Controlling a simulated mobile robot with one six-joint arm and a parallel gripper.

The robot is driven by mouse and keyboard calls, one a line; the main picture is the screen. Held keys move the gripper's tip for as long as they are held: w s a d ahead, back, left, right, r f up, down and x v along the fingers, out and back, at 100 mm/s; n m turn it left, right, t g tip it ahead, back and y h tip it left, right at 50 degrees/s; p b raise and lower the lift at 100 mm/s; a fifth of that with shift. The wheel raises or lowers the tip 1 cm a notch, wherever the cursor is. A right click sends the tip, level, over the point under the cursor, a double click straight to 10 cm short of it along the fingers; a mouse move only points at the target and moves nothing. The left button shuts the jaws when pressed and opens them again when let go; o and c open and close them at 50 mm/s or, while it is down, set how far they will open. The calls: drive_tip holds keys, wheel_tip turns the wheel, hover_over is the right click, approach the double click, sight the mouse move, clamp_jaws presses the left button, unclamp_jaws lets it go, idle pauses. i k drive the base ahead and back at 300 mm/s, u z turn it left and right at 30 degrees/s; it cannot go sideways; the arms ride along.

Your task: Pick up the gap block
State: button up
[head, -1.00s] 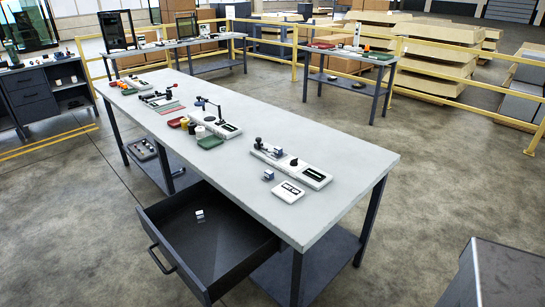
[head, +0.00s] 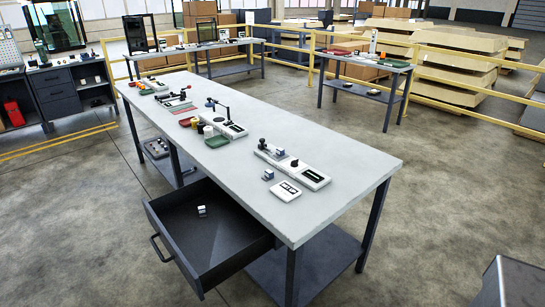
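Two small blocks could be the gap block, and I cannot tell which from here. One small grey-blue block (head: 268,174) sits on the near part of the long grey table (head: 345,172), in front of a white fixture plate (head: 304,173) and beside a flat white tray-like piece (head: 286,191). Another small pale block (head: 202,211) lies on the floor of the open dark drawer (head: 226,242) under the table's front edge. Any gap in either block is too small to make out. My gripper is not in view.
Farther along the table stand another white fixture (head: 232,129), a green tray (head: 217,142) and small parts. The drawer juts out from the table's front. A grey box (head: 520,281) is at the lower right. Yellow rails (head: 472,113) run behind. Open floor lies right of the table.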

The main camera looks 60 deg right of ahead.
sight(280, 152)
drive_tip(key=z, duration=0.15)
drive_tip(key=i, duration=0.9)
drive_tip(key=u, duration=0.1)
